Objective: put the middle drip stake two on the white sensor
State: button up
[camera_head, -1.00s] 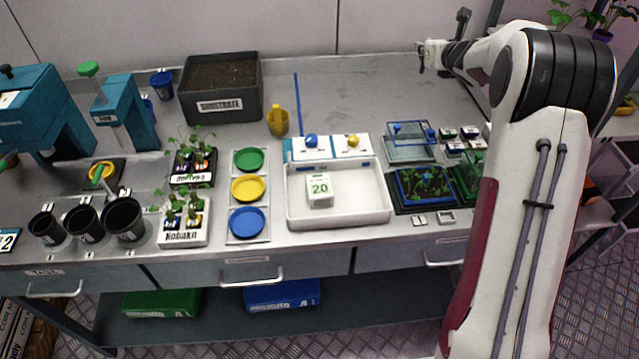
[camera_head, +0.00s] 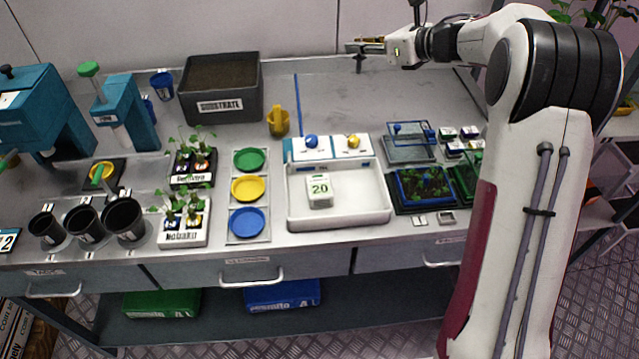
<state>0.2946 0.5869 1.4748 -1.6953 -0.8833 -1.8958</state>
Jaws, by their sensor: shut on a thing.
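My gripper (camera_head: 365,47) is at the back of the bench, raised near the wall and pointing left. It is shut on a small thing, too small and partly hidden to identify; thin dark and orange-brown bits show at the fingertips. A white block marked 20 (camera_head: 319,188), possibly the white sensor, stands in the left part of the white tray (camera_head: 340,221), in front of and below my gripper. I cannot make out a row of drip stakes for certain.
White panels with a blue knob (camera_head: 311,141) and a yellow knob (camera_head: 353,141) line the tray's back. A substrate box (camera_head: 225,106), a yellow can (camera_head: 278,122), coloured dishes (camera_head: 248,188) and black pots (camera_head: 123,219) stand left. The back right bench is clear.

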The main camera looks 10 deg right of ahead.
jog(key=s+a+f+n+g+y, duration=0.2)
jog(key=s+a+n+g+y, duration=0.3)
jog(key=s+a, duration=0.5)
jog(key=n+g, duration=0.5)
send_over(319, 186)
jog(key=f, duration=0.1)
jog(key=shift+f, duration=0.15)
notch_tip(319, 186, down, 6)
jog(key=shift+f, duration=0.15)
jog(key=shift+f, duration=1.75)
jog(key=shift+f, duration=0.15)
